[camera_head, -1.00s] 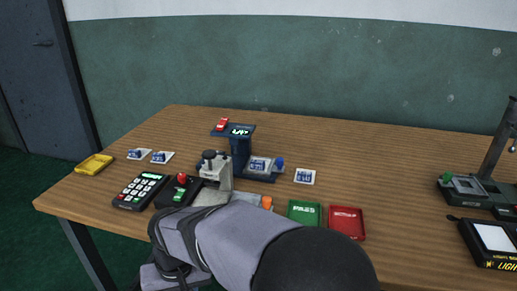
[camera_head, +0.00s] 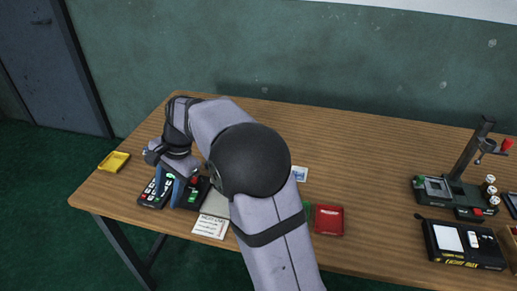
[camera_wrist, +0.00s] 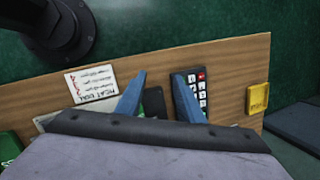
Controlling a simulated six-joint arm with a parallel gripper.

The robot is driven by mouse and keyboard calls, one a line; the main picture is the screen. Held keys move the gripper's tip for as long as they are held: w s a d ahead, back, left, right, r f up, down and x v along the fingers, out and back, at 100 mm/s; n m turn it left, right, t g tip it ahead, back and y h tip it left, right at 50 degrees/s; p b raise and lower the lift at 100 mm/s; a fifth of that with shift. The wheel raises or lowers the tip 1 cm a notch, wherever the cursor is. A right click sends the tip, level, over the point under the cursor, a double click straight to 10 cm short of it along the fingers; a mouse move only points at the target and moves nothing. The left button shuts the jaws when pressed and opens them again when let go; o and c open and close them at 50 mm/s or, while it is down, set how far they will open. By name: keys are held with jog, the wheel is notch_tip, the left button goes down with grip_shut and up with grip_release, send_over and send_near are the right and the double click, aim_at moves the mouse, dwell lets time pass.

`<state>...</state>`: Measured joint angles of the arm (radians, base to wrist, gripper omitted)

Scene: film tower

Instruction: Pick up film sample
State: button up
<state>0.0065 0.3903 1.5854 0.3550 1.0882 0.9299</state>
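One film sample (camera_head: 299,174), a small white square with a blue print, lies on the table just right of my arm in the head view. The spot at the back left where two more samples lay earlier is behind my arm. No sample shows in the wrist view. My gripper (camera_head: 177,190) points down over the black keypad and the control box at the table's left. In the wrist view my gripper (camera_wrist: 158,92) has its two blue fingers apart, with nothing held between the visible tips.
The keypad (camera_head: 154,193), control box (camera_head: 193,198) and white instruction card (camera_head: 210,227) lie around the gripper. A yellow tray (camera_head: 114,161) is at far left, a red tray (camera_head: 328,221) right of the arm. A stand (camera_head: 455,187) and light box (camera_head: 463,243) are farther right.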

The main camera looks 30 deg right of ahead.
jog(key=w+d+r+m+t+p, duration=0.1)
jog(key=w+d+r+m+p, duration=0.2)
jog(key=d, duration=0.4)
jog(key=d+r+m+y+p, duration=0.1)
jog(key=d+r+m+p, duration=0.3)
jog(key=d, duration=0.4)
jog(key=w+d+r+m+t+p, duration=0.1)
jog(key=w+d+r+m+p, duration=0.15)
jog(key=d+p, duration=0.35)
jog(key=shift+s+d+f+m+h, duration=0.25)
jog(key=shift+s+d+f+m, duration=0.55)
jog(key=shift+d+f, duration=0.85)
jog(key=shift+s+d+f+m+h, duration=0.2)
jog(key=shift+s+d+f+m, duration=0.8)
jog(key=shift+d, duration=1)
jog(key=shift+s+d+f+m+h, duration=0.25)
jog(key=shift+s+d+f+m, duration=0.35)
jog(key=shift+d+f, duration=1.15)
jog(key=shift+w+a+f, duration=0.2)
jog(key=shift+a+f, duration=0.05)
jog(key=shift+f, duration=0.25)
jog(key=shift+p+x, duration=0.7)
jog(key=shift+x, duration=1.3)
grip_shut()
